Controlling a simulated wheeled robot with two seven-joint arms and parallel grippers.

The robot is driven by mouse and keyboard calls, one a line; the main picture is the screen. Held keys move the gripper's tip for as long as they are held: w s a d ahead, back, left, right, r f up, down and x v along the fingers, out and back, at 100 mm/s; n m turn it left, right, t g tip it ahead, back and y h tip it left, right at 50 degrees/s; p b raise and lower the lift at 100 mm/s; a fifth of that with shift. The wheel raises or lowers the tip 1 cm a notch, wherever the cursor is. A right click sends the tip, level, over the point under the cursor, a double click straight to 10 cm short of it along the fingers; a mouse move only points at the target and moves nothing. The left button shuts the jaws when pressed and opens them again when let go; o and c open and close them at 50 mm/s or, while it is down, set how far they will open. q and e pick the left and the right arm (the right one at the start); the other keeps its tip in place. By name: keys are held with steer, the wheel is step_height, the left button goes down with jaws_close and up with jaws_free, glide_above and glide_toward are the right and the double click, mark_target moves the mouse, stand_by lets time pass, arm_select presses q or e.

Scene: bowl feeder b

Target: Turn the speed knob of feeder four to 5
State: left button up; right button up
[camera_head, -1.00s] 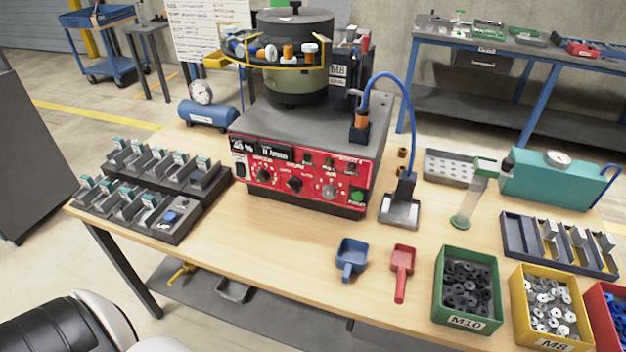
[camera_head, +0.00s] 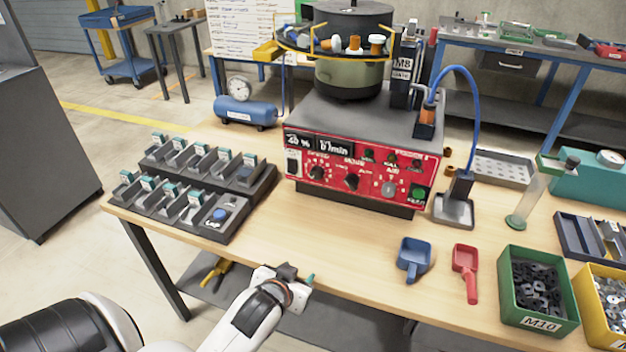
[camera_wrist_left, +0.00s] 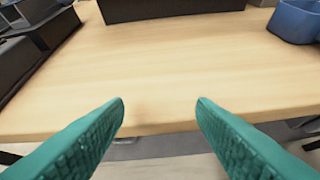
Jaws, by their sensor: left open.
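The bowl feeder (camera_head: 350,75) stands on a grey box with a red control panel (camera_head: 355,172) in the head view. The panel has a black knob (camera_head: 317,172) at left, another black knob (camera_head: 351,181) in the middle and a grey knob (camera_head: 389,189) at right, with displays above. Their settings are too small to read. My left gripper (camera_head: 298,276) is at the table's front edge, below and in front of the panel, apart from it. In the left wrist view its green fingers (camera_wrist_left: 160,105) are wide apart with nothing between them. My right gripper is not in view.
Black racks (camera_head: 205,190) stand left of the panel. A blue scoop (camera_head: 413,258), a red scoop (camera_head: 466,270) and a green bin (camera_head: 535,290) lie to the right. A hose stand (camera_head: 455,205) is right of the panel. The tabletop in front of the panel is clear.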

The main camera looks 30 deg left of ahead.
mark_target(315, 175)
arm_select(q)
steer(key=w+a+r+n+t+y, duration=0.1)
steer(key=w+a+r+t+y, duration=0.1)
steer(key=w+a+r+t, duration=0.6)
steer(key=shift+g, duration=0.5)
steer(key=x, duration=0.4)
steer(key=d+x, duration=0.1)
steer(key=x, duration=0.3)
steer(key=d+x, duration=0.1)
steer(key=x, duration=0.3)
steer(key=shift+w+r, duration=0.35)
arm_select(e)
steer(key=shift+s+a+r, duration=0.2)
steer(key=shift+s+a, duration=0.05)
arm_select(q)
steer(key=c, duration=1)
